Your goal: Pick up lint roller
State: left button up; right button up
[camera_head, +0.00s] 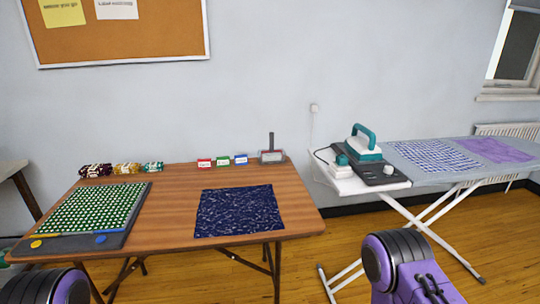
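What looks like the lint roller (271,153) is at the back right corner of the brown table (165,215). It has a dark upright handle above a grey, wide lower part, and it is too small to tell whether that part is the roller itself or a stand. Nothing touches it. Parts of my two purple and black arms show at the bottom left and bottom right edges, well in front of it. Neither gripper shows.
A dark blue patterned cloth (240,210) and a mat with green dotted fabric (95,210) lie on the table. Small labelled cards (222,161) and bundles (126,168) line its back edge. An ironing board (400,150) with an iron (363,143) stands to the right.

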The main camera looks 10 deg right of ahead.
aim_at(271, 151)
jog(key=z, duration=0.8)
jog(key=i, duration=0.4)
jog(key=u, duration=0.65)
